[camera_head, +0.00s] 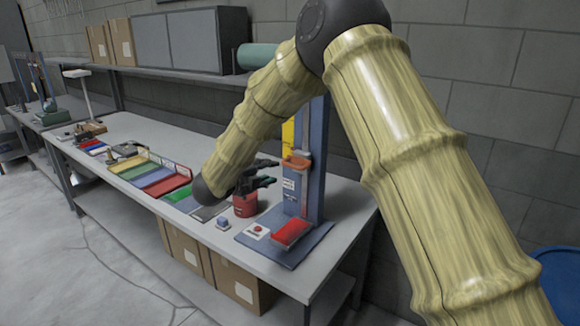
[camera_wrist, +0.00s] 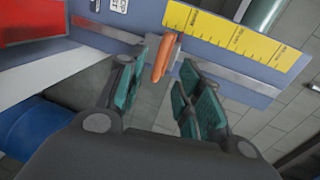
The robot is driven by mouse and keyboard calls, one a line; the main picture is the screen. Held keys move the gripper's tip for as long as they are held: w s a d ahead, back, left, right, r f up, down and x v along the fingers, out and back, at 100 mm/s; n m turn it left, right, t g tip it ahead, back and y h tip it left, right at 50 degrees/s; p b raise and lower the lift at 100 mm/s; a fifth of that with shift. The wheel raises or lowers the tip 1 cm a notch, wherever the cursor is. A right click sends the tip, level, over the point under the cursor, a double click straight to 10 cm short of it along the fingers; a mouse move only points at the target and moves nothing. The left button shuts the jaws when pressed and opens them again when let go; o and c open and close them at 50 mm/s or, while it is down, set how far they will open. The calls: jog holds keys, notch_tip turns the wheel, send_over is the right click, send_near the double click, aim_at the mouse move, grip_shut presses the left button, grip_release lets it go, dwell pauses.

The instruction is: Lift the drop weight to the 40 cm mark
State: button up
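The drop weight is an orange-red block (camera_head: 297,162) on the rail of the upright blue drop tower (camera_head: 316,150). In the wrist view, its orange handle (camera_wrist: 166,60) stands at the gap between my fingertips. My gripper (camera_head: 275,172) reaches in from the left at about the weight's height, a little below it. In the wrist view my gripper (camera_wrist: 166,62) is open, with a finger on each side of the handle; whether either touches it, I cannot tell. The yellow scale (camera_wrist: 240,34) runs beside the rail; its marks are too small to read. My arm partly hides the tower top.
A red pad (camera_head: 291,231) lies on the tower's base, beside a white box with a red button (camera_head: 257,231). A red pot (camera_head: 245,206) stands under my gripper. Coloured trays (camera_head: 160,180) line the bench (camera_head: 130,125) to the left. A shelf with boxes is behind.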

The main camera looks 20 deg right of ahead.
aim_at(286, 165)
jog(key=p+x, duration=0.4)
jog(key=x, duration=0.7)
jog(key=shift+r, duration=0.2)
grip_shut()
